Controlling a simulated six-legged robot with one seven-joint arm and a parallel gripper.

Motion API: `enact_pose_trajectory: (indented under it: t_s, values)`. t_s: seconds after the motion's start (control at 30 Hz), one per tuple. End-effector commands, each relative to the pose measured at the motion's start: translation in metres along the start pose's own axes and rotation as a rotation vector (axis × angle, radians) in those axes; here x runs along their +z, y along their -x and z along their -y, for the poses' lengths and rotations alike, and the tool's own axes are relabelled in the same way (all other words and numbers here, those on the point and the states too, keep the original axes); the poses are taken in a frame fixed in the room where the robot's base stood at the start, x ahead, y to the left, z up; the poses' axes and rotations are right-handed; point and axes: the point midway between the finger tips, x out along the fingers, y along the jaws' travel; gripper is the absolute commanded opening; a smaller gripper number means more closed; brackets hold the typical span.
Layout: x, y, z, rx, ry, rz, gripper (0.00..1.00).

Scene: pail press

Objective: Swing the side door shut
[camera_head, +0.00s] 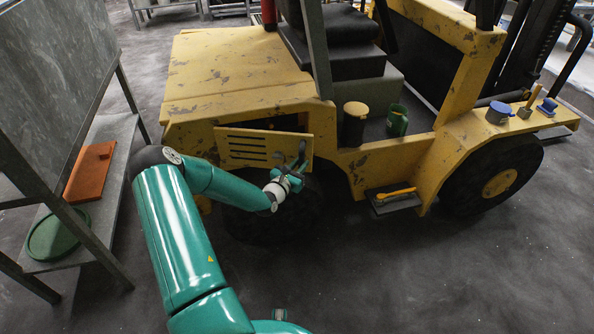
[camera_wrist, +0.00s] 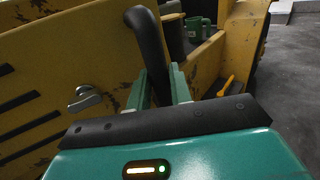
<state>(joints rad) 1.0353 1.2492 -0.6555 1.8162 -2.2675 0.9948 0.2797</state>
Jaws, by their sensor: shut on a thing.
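The side door (camera_head: 240,150) is a yellow slotted panel on the flank of the yellow forklift. It stands somewhat ajar, with a dark gap showing above its top edge. In the wrist view the door (camera_wrist: 60,60) fills the left, with a silver latch (camera_wrist: 84,98) on its face. A dark upright bar handle (camera_wrist: 147,45) stands out from the door and runs down between the fingers. My gripper (camera_head: 299,172) is at the door's right end, and in the wrist view (camera_wrist: 160,88) its green fingers are shut on the handle. The handle's lower end is hidden.
A yellow-lidded dark pail (camera_head: 355,122) and a green mug (camera_head: 397,121) stand on the forklift's step. A lower step (camera_head: 393,203) holds a yellow-handled tool. A grey shelf (camera_head: 108,170) with an orange board stands at left. Floor in front is clear.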

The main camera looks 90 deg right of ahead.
Motion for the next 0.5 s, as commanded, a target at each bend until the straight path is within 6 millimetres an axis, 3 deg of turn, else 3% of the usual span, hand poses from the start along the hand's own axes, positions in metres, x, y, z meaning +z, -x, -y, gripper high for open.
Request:
enact_pose_trajectory:
  t_s: [0.23,0.5]
  values:
    - [0.000,-0.023,-0.005,0.001,-0.001,0.001,0.01]
    - [0.000,-0.026,-0.006,0.000,0.000,0.000,0.01]
